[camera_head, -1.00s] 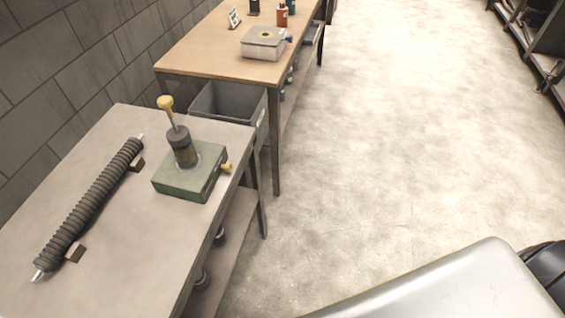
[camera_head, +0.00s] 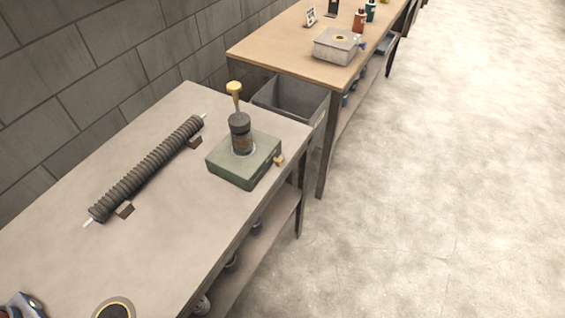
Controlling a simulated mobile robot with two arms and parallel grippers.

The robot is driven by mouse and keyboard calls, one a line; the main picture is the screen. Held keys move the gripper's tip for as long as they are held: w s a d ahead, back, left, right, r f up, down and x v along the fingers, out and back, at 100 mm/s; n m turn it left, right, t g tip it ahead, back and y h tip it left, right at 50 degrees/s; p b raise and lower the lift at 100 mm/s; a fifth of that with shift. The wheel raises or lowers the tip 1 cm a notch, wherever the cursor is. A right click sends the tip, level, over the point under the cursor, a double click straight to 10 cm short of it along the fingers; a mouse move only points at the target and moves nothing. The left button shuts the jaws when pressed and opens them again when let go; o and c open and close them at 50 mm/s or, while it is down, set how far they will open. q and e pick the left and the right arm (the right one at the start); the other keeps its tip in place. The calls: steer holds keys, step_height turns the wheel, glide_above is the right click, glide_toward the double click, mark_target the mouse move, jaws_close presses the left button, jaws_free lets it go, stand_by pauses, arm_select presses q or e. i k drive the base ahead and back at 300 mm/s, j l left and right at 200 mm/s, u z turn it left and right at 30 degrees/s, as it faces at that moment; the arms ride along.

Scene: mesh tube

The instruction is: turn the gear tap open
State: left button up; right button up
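A green box (camera_head: 232,174) sits on the near grey table, with a dark upright cylinder (camera_head: 240,134) on top. A stem with a yellow knob (camera_head: 234,88) rises from the cylinder. A small yellow tap (camera_head: 279,160) sticks out of the box's right side. A grey box (camera_head: 335,46) with a blue tap (camera_head: 361,43) stands on the wooden table behind. I cannot tell from the picture which of these is the gear tap, or whether either tap is open. Neither of my grippers is in view.
A ribbed dark tube (camera_head: 150,168) lies on two small brown supports on the near table (camera_head: 180,255). A dark disc with a gold ring (camera_head: 115,308) and a blue-grey object (camera_head: 22,305) are cut off at the bottom. The floor (camera_head: 430,200) on the right is clear.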

mark_target(279, 161)
steer(key=u, duration=1.1)
steer(key=l+u, duration=0.65)
steer(key=l, duration=0.2)
steer(key=k+l+u, duration=0.1)
steer(key=l+u, duration=0.25)
steer(key=k+l+u, duration=0.15)
steer(key=l+u, duration=0.15)
steer(key=k+l+u, duration=0.15)
steer(key=l+u, duration=0.2)
steer(key=k+l+u, duration=0.35)
steer(key=i+l, duration=0.1)
